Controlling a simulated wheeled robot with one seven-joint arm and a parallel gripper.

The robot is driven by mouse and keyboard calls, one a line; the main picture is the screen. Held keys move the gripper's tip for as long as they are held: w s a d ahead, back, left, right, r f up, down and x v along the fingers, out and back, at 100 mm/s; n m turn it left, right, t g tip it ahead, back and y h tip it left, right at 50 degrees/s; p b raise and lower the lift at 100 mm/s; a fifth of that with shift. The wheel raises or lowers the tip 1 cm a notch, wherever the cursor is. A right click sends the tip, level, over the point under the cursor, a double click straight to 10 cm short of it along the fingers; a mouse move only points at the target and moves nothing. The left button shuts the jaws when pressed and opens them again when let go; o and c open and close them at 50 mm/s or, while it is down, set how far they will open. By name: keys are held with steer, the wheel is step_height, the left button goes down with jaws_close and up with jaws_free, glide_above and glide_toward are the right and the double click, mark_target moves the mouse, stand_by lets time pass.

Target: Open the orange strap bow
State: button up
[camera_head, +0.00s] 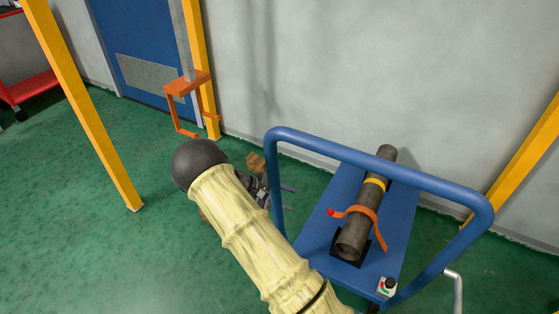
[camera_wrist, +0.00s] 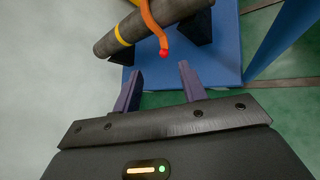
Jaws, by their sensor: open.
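The orange strap bow (camera_head: 364,213) arches over a dark grey pipe (camera_head: 356,220) on the blue cart and ends in a red knob (camera_head: 330,212) on its left side. In the wrist view the strap bow (camera_wrist: 151,23) comes down across the pipe (camera_wrist: 130,31), with its red knob (camera_wrist: 163,53) just beyond my fingertips. My gripper (camera_wrist: 160,77) is open and empty, its two fingers apart and pointing at the knob without touching it. In the head view my gripper (camera_head: 288,198) is left of the cart, partly hidden behind my arm.
A yellow band (camera_head: 375,183) rings the pipe. A switch box (camera_head: 387,287) sits at the near corner. Yellow posts (camera_head: 95,110) and an orange bracket (camera_head: 187,85) stand behind.

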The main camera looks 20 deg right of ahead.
step_height(320, 180, up, 14)
steer(key=a+m+t+y+p, duration=0.1)
steer(key=a+y+p, duration=0.1)
steer(key=y+p, duration=0.2)
steer(key=p, duration=0.3)
steer(key=shift+s+m, duration=0.2)
steer(key=shift+m, duration=0.2)
